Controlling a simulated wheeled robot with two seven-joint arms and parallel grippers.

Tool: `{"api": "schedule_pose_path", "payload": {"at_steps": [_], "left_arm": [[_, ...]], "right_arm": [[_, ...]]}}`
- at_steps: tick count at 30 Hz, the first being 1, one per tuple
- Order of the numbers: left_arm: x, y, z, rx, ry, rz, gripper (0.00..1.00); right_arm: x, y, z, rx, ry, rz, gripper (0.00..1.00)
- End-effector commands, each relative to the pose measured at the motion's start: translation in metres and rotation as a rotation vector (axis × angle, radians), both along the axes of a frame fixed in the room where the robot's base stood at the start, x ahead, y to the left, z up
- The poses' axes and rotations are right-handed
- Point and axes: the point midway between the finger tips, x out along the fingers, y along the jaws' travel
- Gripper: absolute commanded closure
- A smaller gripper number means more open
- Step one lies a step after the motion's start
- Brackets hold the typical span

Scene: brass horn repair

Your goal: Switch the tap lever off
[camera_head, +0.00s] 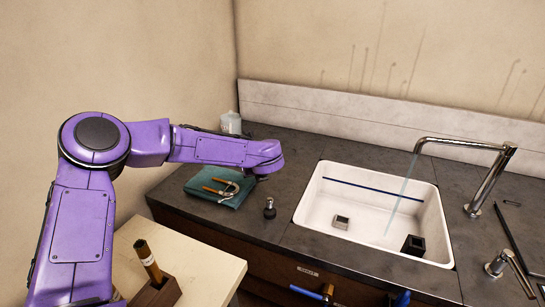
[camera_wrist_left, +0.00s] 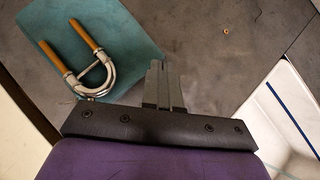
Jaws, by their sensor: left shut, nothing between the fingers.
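The chrome tap (camera_head: 490,180) stands on the dark counter at the right of the white sink (camera_head: 312,200), its spout reaching left over the basin. A thin bluish water stream (camera_head: 403,190) falls from the spout into the sink. A short chrome post with a slanting lever (camera_head: 497,265), apparently the tap lever, stands on the counter near the right edge. My left gripper (camera_wrist_left: 164,75) is shut and empty above the counter, left of the sink and far from the lever; its fingers are mostly hidden in the head view. My right gripper is not in view.
A teal cloth (camera_head: 203,190) with a U-shaped metal tube (camera_head: 222,189) lies left of the sink. A small dark-topped fitting (camera_head: 270,208) stands beside the sink. A grey block (camera_head: 341,222) and black block (camera_head: 413,245) sit in the basin. A dark rod (camera_head: 512,235) lies near the lever.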

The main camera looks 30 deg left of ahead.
Motion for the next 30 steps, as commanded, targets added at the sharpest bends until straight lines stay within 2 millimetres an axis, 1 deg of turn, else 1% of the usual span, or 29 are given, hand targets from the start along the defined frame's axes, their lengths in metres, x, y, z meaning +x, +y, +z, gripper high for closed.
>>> {"api": "schedule_pose_path", "payload": {"at_steps": [1, 2, 3, 5, 6, 8, 9, 11, 12, 13, 15, 18, 19, 21, 22, 30], "left_arm": [[0.004, -0.038, -0.003, 0.037, -0.045, -0.179, 1.00], [0.005, -0.065, -0.004, 0.057, -0.083, -0.297, 1.00], [0.002, -0.103, -0.005, 0.070, -0.133, -0.458, 1.00], [-0.010, -0.160, -0.004, 0.077, -0.203, -0.686, 1.00], [-0.023, -0.196, -0.002, 0.072, -0.247, -0.829, 1.00], [-0.050, -0.247, 0.002, 0.056, -0.307, -1.033, 1.00], [-0.072, -0.278, 0.005, 0.044, -0.345, -1.163, 1.00], [-0.108, -0.317, 0.011, 0.021, -0.395, -1.338, 1.00], [-0.132, -0.339, 0.015, 0.007, -0.424, -1.443, 1.00], [-0.149, -0.352, 0.018, -0.002, -0.444, -1.514, 1.00], [-0.185, -0.375, 0.023, -0.022, -0.483, -1.651, 1.00], [-0.220, -0.394, 0.029, -0.038, -0.520, -1.779, 1.00], [-0.226, -0.397, 0.030, -0.039, -0.527, -1.803, 1.00], [-0.235, -0.401, 0.031, -0.042, -0.536, -1.836, 1.00], [-0.237, -0.401, 0.031, -0.042, -0.538, -1.841, 1.00], [-0.236, -0.401, 0.031, -0.041, -0.538, -1.841, 1.00]], "right_arm": [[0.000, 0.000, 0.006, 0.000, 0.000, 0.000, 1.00], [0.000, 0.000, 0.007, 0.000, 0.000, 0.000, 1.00], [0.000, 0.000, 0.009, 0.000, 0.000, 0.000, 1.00], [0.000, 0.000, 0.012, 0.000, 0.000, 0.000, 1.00], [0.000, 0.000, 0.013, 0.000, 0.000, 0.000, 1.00], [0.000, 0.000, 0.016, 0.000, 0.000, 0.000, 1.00], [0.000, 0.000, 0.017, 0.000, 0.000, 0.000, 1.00], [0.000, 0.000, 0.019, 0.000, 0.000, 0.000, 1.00], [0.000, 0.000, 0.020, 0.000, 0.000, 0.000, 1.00], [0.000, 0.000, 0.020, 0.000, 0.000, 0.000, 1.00], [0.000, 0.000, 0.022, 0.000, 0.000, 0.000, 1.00], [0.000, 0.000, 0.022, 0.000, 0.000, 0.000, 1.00], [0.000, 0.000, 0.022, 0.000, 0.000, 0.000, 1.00], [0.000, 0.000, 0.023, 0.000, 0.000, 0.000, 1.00], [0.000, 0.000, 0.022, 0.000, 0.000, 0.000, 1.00], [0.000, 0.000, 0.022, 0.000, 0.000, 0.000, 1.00]]}}
